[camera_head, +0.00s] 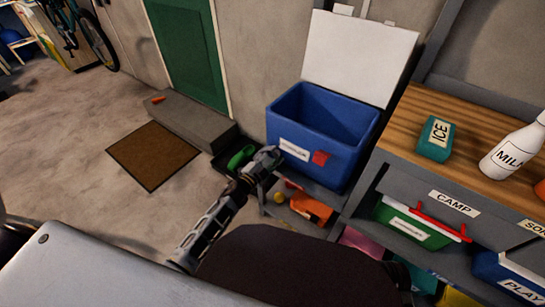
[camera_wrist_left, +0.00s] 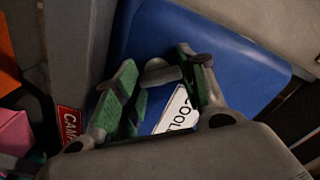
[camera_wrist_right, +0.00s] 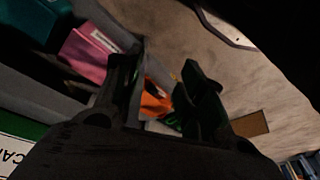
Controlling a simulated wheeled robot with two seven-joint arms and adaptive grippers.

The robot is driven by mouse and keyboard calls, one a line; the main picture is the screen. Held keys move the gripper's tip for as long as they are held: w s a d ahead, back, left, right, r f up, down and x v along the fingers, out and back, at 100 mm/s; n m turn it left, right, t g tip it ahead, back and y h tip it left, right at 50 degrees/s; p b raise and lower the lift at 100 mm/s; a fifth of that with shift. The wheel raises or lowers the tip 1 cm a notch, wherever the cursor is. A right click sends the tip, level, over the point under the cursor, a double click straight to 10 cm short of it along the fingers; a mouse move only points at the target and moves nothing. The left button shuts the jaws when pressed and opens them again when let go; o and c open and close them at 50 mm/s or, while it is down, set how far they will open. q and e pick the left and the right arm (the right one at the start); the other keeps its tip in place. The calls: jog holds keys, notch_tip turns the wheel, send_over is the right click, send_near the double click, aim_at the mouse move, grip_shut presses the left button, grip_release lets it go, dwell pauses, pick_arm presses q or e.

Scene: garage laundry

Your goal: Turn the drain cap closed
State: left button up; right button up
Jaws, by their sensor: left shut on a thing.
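The blue cooler (camera_head: 312,133) stands on a low shelf with its white lid (camera_head: 358,55) raised and a white label (camera_head: 294,149) on its front. My left gripper (camera_head: 270,157) is at the cooler's label end, low down. In the left wrist view its green-padded fingers (camera_wrist_left: 160,88) are shut on a small pale grey drain cap (camera_wrist_left: 158,72) against the blue wall (camera_wrist_left: 235,65). The fingers hide part of the cap and the label, so I cannot tell how far it is turned. My right gripper (camera_wrist_right: 158,85) is open and empty, away from the cooler.
A wooden-topped bench (camera_head: 475,115) at the right holds a teal ICE block (camera_head: 436,138) and a milk bottle (camera_head: 513,148). A green CAMP bin (camera_head: 415,225) sits below. An orange item (camera_head: 312,208) lies under the cooler.

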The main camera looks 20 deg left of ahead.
pick_arm(q)
jog(key=m, duration=0.3)
jog(key=m+b, duration=0.1)
jog(key=m, duration=0.1)
jog(key=shift+d+m, duration=0.1)
jog(key=shift+m, duration=0.2)
jog(key=shift+s+m, duration=0.1)
jog(key=shift+m, duration=0.8)
pick_arm(e)
jog(key=shift+s+a+r+t, duration=0.1)
jog(key=shift+a+r+t, duration=0.05)
jog(key=shift+r, duration=0.4)
jog(key=shift+a+r+t, duration=0.1)
jog(key=shift+r+t, duration=0.05)
jog(key=shift+r, duration=0.65)
jog(key=shift+w, duration=0.2)
pick_arm(q)
jog(key=o, duration=1)
pick_arm(e)
jog(key=shift+f, duration=0.15)
pick_arm(q)
jog(key=shift+s, duration=0.1)
jog(key=v, duration=1.1)
jog(key=shift+s, duration=0.35)
